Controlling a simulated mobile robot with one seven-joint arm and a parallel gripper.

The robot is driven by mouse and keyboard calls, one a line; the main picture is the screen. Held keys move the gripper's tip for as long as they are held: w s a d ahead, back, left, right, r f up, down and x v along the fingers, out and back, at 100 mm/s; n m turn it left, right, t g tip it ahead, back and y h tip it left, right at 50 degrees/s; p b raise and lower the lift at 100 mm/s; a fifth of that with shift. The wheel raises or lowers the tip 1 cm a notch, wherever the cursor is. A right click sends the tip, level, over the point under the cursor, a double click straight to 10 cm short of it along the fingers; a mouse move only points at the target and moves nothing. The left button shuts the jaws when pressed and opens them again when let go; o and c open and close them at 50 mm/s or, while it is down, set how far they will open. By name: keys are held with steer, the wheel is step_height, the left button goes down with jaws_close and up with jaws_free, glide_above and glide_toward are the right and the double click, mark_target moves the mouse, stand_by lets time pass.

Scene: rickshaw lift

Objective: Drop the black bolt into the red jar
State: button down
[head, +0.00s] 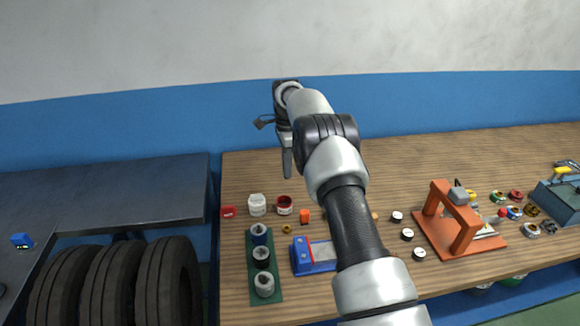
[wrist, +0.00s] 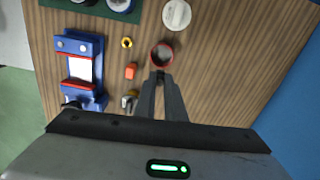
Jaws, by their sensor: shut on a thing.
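The red jar (head: 284,205) stands open on the wooden workbench, right of a white jar, in the head view. In the wrist view its red rim (wrist: 153,48) shows just beyond my fingertips. My gripper (wrist: 160,76) points down with its fingers nearly together, above the bench and close to the jar's near rim. In the head view my gripper (head: 287,175) hangs above the red jar. A small dark piece, apparently the black bolt (wrist: 160,73), sits between the fingertips; it is mostly hidden by them.
A white jar (head: 257,205) and a red lid (head: 228,212) stand left of the red jar. An orange block (head: 304,216), a yellow ring (head: 287,229) and a blue vise (head: 301,256) are nearer. A green tray (head: 279,293) holds several jars. An orange press (head: 458,220) stands right.

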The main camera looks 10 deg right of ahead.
steer(key=shift+w+d, duration=0.15)
steer(key=shift+w, duration=0.15)
steer(key=shift+w+d+f, duration=0.1)
steer(key=shift+d+f, duration=0.05)
steer(key=shift+f, duration=0.2)
step_height(320, 180, down, 5)
steer(key=b, duration=0.3)
steer(key=shift+f, duration=0.2)
steer(key=c, duration=1.7)
jaws_free()
steer(key=shift+c, duration=0.2)
step_height(320, 180, up, 18)
steer(key=p, duration=0.4)
steer(key=shift+f, duration=0.25)
